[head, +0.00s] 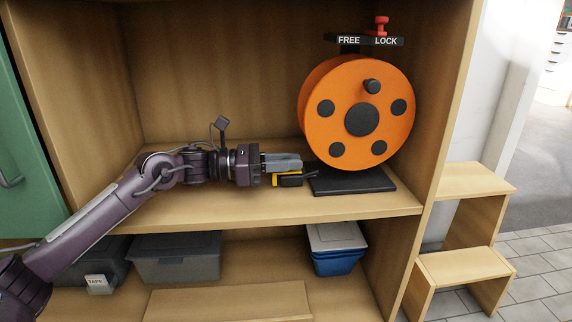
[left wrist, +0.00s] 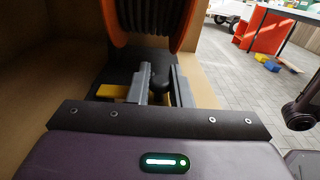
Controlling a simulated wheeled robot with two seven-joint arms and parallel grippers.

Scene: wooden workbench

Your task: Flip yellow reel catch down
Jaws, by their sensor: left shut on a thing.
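An orange reel (head: 338,98) stands on a black base (head: 355,181) on the shelf. The yellow catch (head: 275,181) is low at the left of this base, partly hidden by my left gripper (head: 299,165). In the left wrist view, yellow (left wrist: 112,90) shows left of the fingers. A black rounded knob (left wrist: 160,77), which looks like part of the catch, sits between the fingers of my left gripper (left wrist: 159,88). The gripper is shut on it. The catch's exact angle is hard to tell. My right gripper is not in view.
Above the reel is a plate (head: 367,41) marked FREE and LOCK, with a red knob (head: 381,26) on the LOCK side. The cabinet's right wall (head: 440,120) stands close to the reel. Grey bins (head: 178,262) and a blue bin (head: 337,262) are below.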

